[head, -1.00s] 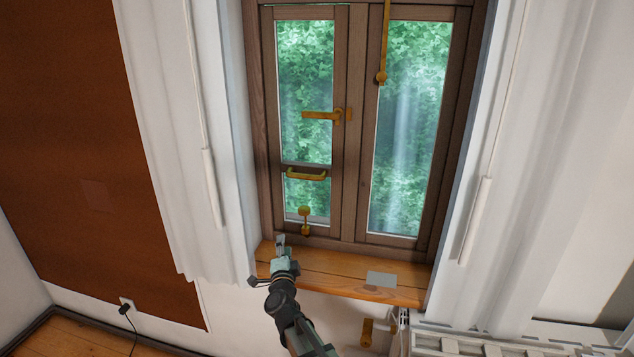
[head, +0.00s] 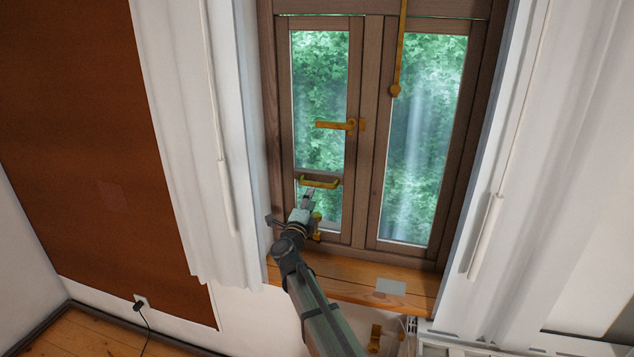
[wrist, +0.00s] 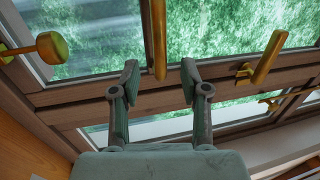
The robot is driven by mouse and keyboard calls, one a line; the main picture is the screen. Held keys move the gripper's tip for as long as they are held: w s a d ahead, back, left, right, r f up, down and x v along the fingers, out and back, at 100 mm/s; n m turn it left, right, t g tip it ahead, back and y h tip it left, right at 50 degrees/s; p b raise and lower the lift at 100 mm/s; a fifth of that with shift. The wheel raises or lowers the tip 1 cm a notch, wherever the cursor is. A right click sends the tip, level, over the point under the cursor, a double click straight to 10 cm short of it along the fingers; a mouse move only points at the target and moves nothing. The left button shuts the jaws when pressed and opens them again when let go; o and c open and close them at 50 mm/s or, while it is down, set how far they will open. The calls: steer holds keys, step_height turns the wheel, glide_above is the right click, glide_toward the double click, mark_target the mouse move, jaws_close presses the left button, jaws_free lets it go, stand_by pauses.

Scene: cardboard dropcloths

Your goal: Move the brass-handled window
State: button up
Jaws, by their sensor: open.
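The brown wooden window (head: 358,150) has a left leaf (head: 355,190) that looks closed. The leaf carries a brass lever handle (head: 336,125), which also shows at the right of the wrist view (wrist: 262,60). Below it is a horizontal brass pull handle (head: 320,183), and lower down a brass knob (head: 316,218), partly hidden by my arm. My gripper (head: 309,191) is just below the pull handle. In the wrist view my gripper (wrist: 159,75) is open, its fingers apart. The pull handle (wrist: 158,35) lines up with the gap between them; whether it lies between the fingertips I cannot tell.
A brass stay (head: 397,70) hangs over the right pane. The wooden sill (head: 345,272) holds a flat grey plate (head: 391,286). White curtains (head: 185,150) flank the window. A white radiator (head: 470,345) stands below right.

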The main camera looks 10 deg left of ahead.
mark_target(316, 186)
steer(key=p+x, duration=0.2)
steer(key=x, duration=0.6)
steer(key=shift+w, duration=0.1)
jaws_close()
